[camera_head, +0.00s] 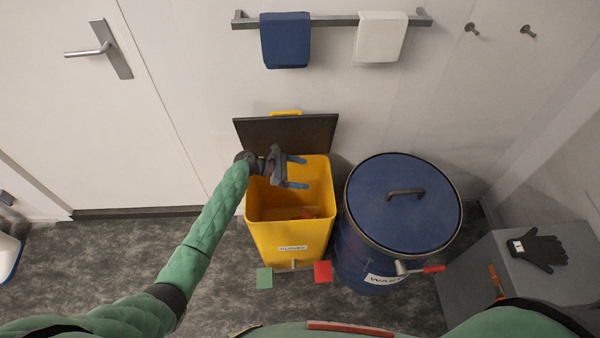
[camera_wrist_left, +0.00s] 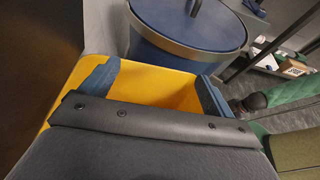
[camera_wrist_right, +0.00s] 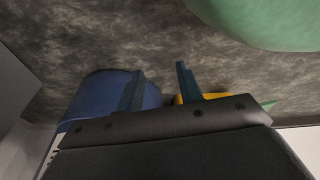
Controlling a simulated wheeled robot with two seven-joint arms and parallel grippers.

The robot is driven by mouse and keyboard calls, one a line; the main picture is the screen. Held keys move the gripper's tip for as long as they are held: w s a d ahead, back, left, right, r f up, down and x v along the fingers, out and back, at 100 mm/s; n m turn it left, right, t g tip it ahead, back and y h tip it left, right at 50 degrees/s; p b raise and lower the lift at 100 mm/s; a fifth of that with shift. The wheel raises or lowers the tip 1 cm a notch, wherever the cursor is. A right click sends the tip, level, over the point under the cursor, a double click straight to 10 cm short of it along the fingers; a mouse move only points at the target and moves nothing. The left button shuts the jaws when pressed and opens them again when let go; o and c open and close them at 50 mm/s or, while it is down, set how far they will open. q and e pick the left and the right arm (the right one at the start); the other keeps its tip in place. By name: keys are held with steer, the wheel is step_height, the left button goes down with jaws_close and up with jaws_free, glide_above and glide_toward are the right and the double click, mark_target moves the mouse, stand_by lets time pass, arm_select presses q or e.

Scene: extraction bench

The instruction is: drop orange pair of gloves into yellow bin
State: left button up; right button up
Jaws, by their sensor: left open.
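The yellow bin (camera_head: 290,237) stands on the floor against the wall with its dark lid (camera_head: 287,133) raised; its yellow interior also shows in the left wrist view (camera_wrist_left: 158,84). My left gripper (camera_head: 303,173) is over the bin's opening, fingers apart with nothing between them. An orange-red patch (camera_head: 312,212) shows low inside the bin; I cannot tell whether it is the orange gloves. My right gripper (camera_wrist_right: 158,75) shows only in its own wrist view, with its fingers apart and nothing visible between them.
A blue lidded drum (camera_head: 403,235) stands close right of the bin. A grey box (camera_head: 480,255) at the right bears a black glove (camera_head: 540,249); a small orange item (camera_head: 496,281) is at its side.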

arm_select(q)
steer(key=b+v, duration=0.2)
steer(key=v, duration=0.6)
steer(key=shift+b, duration=0.35)
arm_select(e)
steer(key=w+a+r, duration=0.2)
steer(key=w+r, duration=0.1)
steer(key=r, duration=0.1)
steer(key=shift+w+a+r, duration=0.25)
steer(key=shift+w+r, duration=0.05)
arm_select(q)
steer(key=shift+d, duration=0.1)
